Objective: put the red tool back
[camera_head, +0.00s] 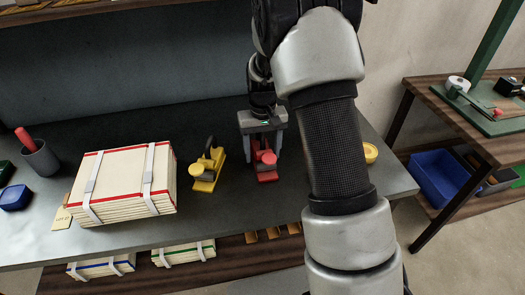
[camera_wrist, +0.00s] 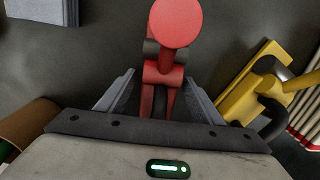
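The red tool (camera_head: 266,168) stands on the dark grey tabletop near the middle of the head view. It also shows in the wrist view (camera_wrist: 175,25), with a round red top and a dark grey part below it. My gripper (camera_head: 262,152) is over the red tool, with one finger on each side of it. In the wrist view the fingers of my gripper (camera_wrist: 160,77) are apart, and dark gaps show between them and the red body. The lowest part of the tool is hidden behind the gripper's palm.
A yellow tool (camera_head: 208,171) stands close on the left. Further left are a strapped stack of cloths (camera_head: 125,182), a grey cup (camera_head: 41,158) with a red-handled item and a blue box (camera_head: 15,197). A yellow round item (camera_head: 370,152) is partly behind my arm. A side bench (camera_head: 455,122) stands right.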

